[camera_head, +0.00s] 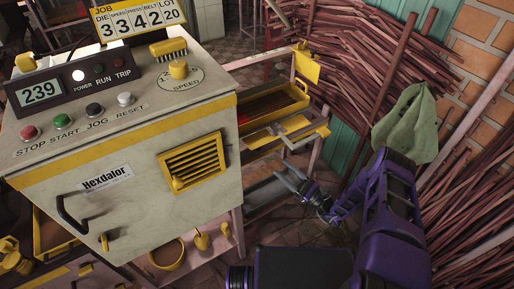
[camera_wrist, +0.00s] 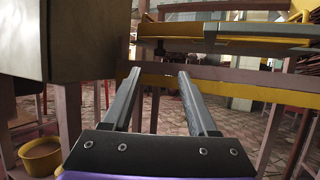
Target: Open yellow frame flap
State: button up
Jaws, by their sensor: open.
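A yellow-edged frame with a grey bar across it (camera_head: 285,133) juts from the right side of the cabinet in the head view. I take it to be the yellow frame flap; it looks roughly level. In the wrist view a yellow and grey edge (camera_wrist: 230,38) lies above and beyond my fingers, probably the same part seen from low down. My gripper (camera_head: 279,170) is below and in front of that frame, pointing left. In the wrist view its fingers (camera_wrist: 159,72) are apart with nothing between them, and no contact is visible. The flap's hinge is not clear.
The cabinet (camera_head: 125,190) with buttons and a yellow vent stands left, its corner close to my gripper. A yellow-rimmed tray (camera_head: 275,102) sits behind the frame. A yellow crossbar (camera_wrist: 235,89) runs beyond my fingers. Stick bundles (camera_head: 365,60) and a green cloth (camera_head: 408,122) are right.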

aim_at(258, 147)
jog(key=x, duration=1.2)
jog(key=shift+w+a+r, duration=0.15)
jog(key=shift+a, duration=0.1)
grip_shut()
